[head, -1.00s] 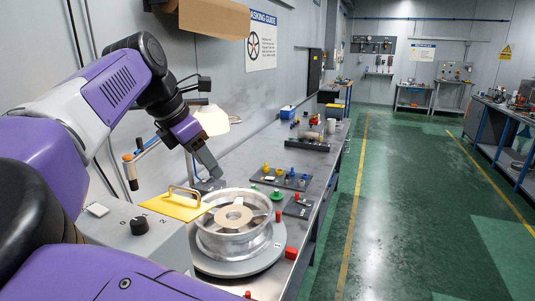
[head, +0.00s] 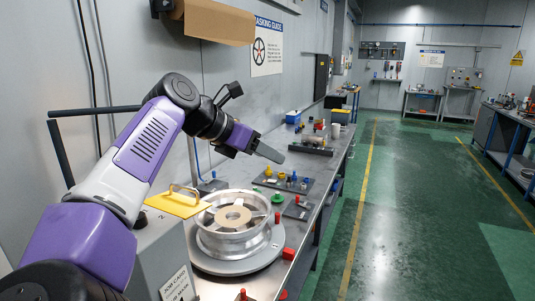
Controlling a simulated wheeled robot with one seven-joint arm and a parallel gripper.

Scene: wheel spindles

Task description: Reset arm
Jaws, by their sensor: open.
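My gripper (head: 268,153) is at the end of my raised purple and grey arm, in the upper middle of the head view. It is held in the air above the bench, beyond and above the metal wheel (head: 236,222), and points to the right. It touches nothing that I can see and appears empty. The gap between its fingers is hard to make out from this side. The wheel lies flat on a round grey turntable (head: 232,267), with a tan disc over its hub.
A yellow plate with a handle (head: 178,203) lies left of the wheel on a grey box. A dark tray with coloured plugs (head: 283,179), a green knob (head: 277,197) and red blocks (head: 288,254) are on the bench (head: 262,291). The aisle is clear.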

